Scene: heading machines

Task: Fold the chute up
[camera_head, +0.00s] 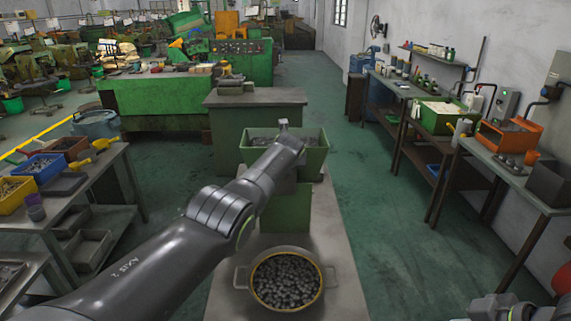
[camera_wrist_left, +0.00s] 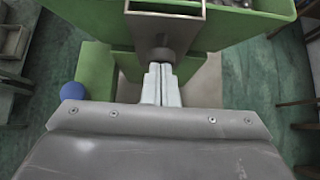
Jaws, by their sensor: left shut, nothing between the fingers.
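A grey metal channel, which looks like the chute (camera_wrist_left: 165,14), shows in the left wrist view at the top centre, against the green hopper (camera_wrist_left: 233,28). A dark round part sits just below it. My left gripper (camera_wrist_left: 160,72) is shut and empty, its pale fingertips together just under that round part. I cannot tell whether they touch it. In the head view my left arm reaches to the front of the green hopper (camera_head: 311,155) and hides the fingers and most of the chute area. Part of my right gripper (camera_head: 503,308) shows at the bottom right; its fingers are unclear.
A blue ball (camera_wrist_left: 73,91) is left of my left gripper. A two-handled pot of dark pieces (camera_head: 243,291) stands on the grey surface below my arm. A side table (camera_head: 108,172) is at left and a workbench (camera_head: 530,193) at right.

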